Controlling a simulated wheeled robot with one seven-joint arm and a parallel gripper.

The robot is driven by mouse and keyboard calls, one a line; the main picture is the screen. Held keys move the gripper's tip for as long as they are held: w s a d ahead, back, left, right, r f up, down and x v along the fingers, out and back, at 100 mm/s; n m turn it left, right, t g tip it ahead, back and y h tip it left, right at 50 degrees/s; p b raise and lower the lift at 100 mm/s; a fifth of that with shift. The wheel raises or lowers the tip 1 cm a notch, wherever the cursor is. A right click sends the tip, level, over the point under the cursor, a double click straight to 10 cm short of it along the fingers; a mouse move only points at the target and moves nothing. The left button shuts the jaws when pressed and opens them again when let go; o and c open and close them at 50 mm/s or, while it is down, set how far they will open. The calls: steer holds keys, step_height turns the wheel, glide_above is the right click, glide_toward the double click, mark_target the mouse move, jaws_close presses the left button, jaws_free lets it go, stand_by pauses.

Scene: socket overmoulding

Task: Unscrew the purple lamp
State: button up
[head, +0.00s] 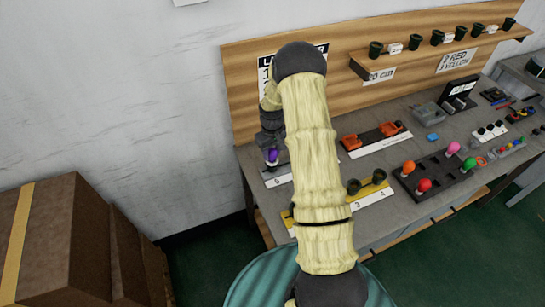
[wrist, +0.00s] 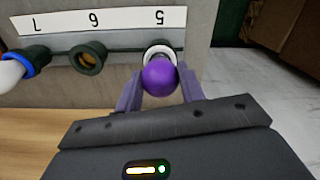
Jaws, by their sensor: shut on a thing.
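The purple lamp (wrist: 160,78) sits at the socket position marked 5, with a white ring (wrist: 158,50) around its base. In the head view the purple lamp (head: 272,155) shows at the left end of the bench, below my wrist. My gripper (wrist: 160,88) has one finger on each side of the lamp and is shut on it. In the head view most of my gripper (head: 271,143) is small and dark above the lamp. Whether the lamp's thread is engaged cannot be told.
A dark green empty socket (wrist: 88,58) is at number 6. A white lamp with a blue collar (wrist: 22,66) is at 7. A dark rack (head: 437,177) of coloured lamps stands on the bench to the right. Cardboard boxes (head: 75,240) stand at lower left.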

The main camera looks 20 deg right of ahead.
steer(key=n, duration=0.4)
steer(key=shift+r+n+p, duration=0.1)
steer(key=shift+n+p, duration=0.45)
steer(key=shift+n, duration=0.35)
steer(key=n, duration=0.2)
steer(key=shift+n, duration=0.4)
steer(key=o, duration=0.9)
steer(key=m, duration=0.4)
steer(key=shift+m, duration=0.4)
